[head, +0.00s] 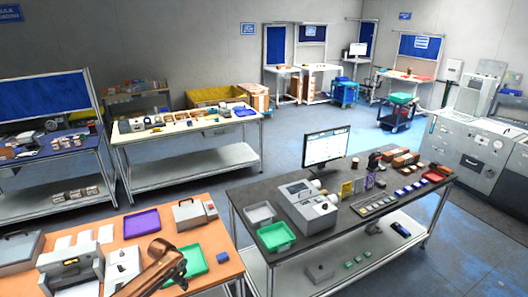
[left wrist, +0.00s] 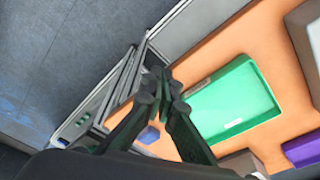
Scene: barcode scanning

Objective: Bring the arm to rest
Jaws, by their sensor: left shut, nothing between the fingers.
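My left arm comes in at the bottom left of the head view, over the orange tabletop (head: 225,277). My left gripper (head: 180,270) is at the end of it, by the green tray (head: 196,260), and part of it is hard to make out. In the left wrist view the gripper (left wrist: 162,84) has its dark fingers together, with nothing held. There the green tray (left wrist: 235,105) lies to the right of the fingertips and looks empty. My right gripper is not in view.
A purple tray (head: 142,224), a grey case (head: 195,213) and a white machine (head: 70,265) stand on the orange table. A small blue item (left wrist: 149,135) lies near its edge. A dark table (head: 350,222) with a monitor (head: 326,148) stands to the right, across a gap.

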